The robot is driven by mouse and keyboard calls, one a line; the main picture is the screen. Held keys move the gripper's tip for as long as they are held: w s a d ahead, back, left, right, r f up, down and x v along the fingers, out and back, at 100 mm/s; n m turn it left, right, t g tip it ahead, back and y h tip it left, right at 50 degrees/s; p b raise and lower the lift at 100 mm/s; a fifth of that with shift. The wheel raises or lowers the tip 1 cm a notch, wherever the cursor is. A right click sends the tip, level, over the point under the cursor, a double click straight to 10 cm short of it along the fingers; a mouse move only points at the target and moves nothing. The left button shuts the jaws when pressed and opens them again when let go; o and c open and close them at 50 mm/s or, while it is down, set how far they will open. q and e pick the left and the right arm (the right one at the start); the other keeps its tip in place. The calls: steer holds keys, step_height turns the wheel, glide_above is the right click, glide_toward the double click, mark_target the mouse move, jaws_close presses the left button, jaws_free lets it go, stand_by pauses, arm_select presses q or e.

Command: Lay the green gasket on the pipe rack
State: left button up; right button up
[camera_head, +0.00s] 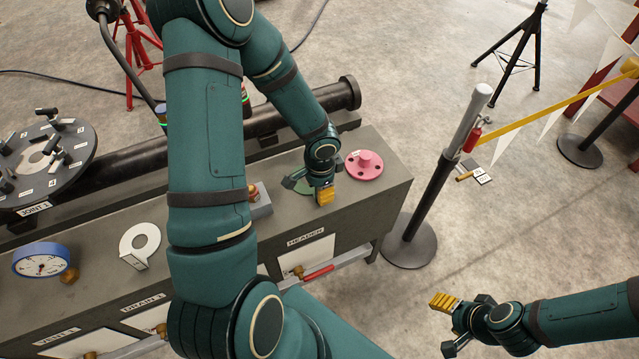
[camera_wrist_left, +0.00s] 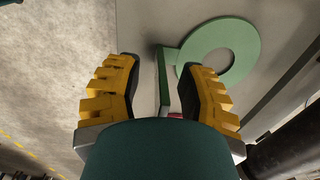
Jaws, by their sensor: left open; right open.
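The green gasket is a flat ring with an upright tab. It shows in the left wrist view (camera_wrist_left: 250,45), and partly behind my left gripper in the head view (camera_head: 304,189). My left gripper (camera_head: 314,192) is open, low over the right part of the grey bench. My right gripper (camera_head: 448,324) is open and empty, off the bench at lower right. I cannot tell which part is the pipe rack.
The grey bench (camera_head: 385,190) carries a pink flange (camera_head: 364,165) beside the left gripper, a white gasket (camera_head: 140,240), a blue gauge (camera_head: 42,260) and a black pipe (camera_head: 285,108) along its back. A post (camera_head: 440,180) with yellow tape stands off the bench's right end.

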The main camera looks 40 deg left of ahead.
arm_select(q)
step_height(320, 180, up, 12)
steer(key=shift+s+d, duration=0.15)
steer(key=shift+d, duration=0.1)
stand_by(0.6)
steer(key=s+d+f+n+h, duration=0.2)
steer(key=s+d+f+n, duration=0.1)
steer(key=d+f, duration=0.6)
steer(key=s+d+f+n+t+h, duration=0.1)
steer(key=d+f+n, duration=0.3)
steer(key=d+f, duration=0.4)
steer(key=s+d+h, duration=0.1)
steer(key=d, duration=0.2)
steer(key=shift+s+d+f+t, duration=0.3)
steer(key=shift+s+f, duration=0.1)
